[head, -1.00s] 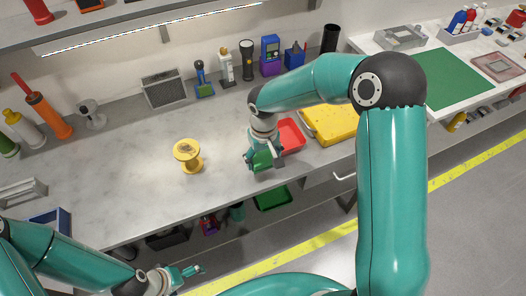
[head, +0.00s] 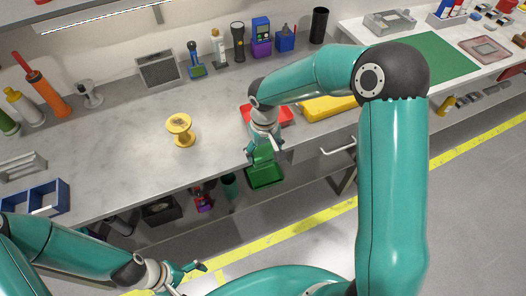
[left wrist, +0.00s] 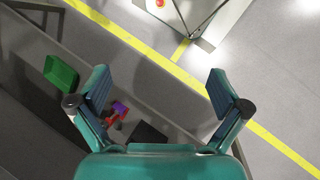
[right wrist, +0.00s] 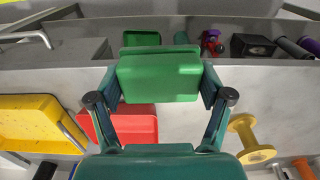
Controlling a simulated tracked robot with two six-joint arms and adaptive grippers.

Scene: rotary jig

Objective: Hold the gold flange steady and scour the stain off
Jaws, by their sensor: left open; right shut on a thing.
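A red tray (head: 285,117) and a yellow case (head: 325,107) lie behind and right of my right gripper. A green bin (head: 266,180) sits below the bench edge. Tools line the bench's back. The bench around the flange (head: 120,150) is clear.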

